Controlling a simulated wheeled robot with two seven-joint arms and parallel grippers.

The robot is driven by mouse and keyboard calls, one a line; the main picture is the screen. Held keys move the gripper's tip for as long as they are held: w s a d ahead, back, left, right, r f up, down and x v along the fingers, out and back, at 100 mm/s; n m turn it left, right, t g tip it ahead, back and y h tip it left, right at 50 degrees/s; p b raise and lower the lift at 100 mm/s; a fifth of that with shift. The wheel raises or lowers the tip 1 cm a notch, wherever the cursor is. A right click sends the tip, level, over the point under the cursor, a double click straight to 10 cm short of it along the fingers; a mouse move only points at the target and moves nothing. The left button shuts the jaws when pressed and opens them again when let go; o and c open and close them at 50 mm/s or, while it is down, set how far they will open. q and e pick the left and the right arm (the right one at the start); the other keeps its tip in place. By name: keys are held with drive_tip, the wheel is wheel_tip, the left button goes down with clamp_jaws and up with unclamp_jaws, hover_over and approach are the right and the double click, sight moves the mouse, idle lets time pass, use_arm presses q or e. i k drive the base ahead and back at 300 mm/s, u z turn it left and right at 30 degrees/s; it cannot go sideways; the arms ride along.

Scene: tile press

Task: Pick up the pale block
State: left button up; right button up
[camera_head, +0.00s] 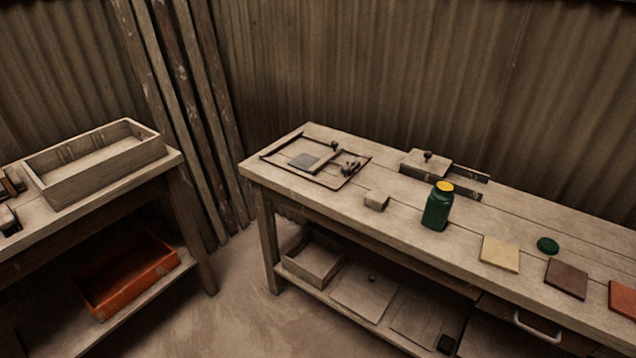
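The pale block (376,200) is a small, light wooden-looking cube. It sits on the long workbench (330,205), near the front edge, between a framed tray and a green bottle. Nothing touches it, and its top and front faces show clearly. Neither of my grippers is in view.
The framed tray (330,177) with a grey tile lies left of the block. The green bottle (437,208) with a yellow top stands to its right. A lidded box (427,164) is behind. Coloured tiles, including a yellow one (500,254), lie further right. A left table holds a wooden crate (60,190).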

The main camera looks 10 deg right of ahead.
sight(376, 200)
drive_tip(key=u, duration=0.2)
drive_tip(key=i, duration=0.95)
drive_tip(key=z, duration=0.25)
